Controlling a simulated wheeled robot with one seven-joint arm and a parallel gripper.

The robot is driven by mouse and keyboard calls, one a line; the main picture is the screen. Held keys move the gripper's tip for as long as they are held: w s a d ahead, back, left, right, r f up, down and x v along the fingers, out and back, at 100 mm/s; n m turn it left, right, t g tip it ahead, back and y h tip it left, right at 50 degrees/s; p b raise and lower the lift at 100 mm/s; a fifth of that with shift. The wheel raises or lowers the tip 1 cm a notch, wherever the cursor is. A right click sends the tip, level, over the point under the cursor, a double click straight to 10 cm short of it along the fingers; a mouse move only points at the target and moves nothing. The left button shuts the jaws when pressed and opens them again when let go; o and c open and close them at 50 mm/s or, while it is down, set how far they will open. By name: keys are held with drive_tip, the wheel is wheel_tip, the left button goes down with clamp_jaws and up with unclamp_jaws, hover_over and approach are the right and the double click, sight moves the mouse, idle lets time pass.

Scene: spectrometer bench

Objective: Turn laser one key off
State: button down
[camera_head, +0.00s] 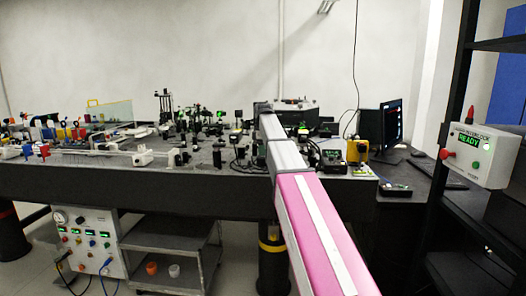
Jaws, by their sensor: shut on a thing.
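My arm reaches from the lower right up over the front of the optical bench (130,182), ending in a dark part near the middle of the picture. My gripper's fingers cannot be made out; the arm's own links cover that spot. I cannot make out the laser one key or its position. A dark controller box (333,160) with a small green light stands on the bench just right of the arm. A yellow-and-dark unit (357,151) stands beside it.
Several optics and mounts crowd the bench left of my arm. A monitor (382,126) stands at right. A grey box with a green READY display (480,155) hangs on a black rack at far right. A control panel (88,242) and a cart (168,240) stand below the bench.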

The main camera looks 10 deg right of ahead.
drive_tip(key=c, duration=1)
unclamp_jaws()
drive_tip(key=shift+o, duration=0.2)
wheel_tip(320, 180, up, 11)
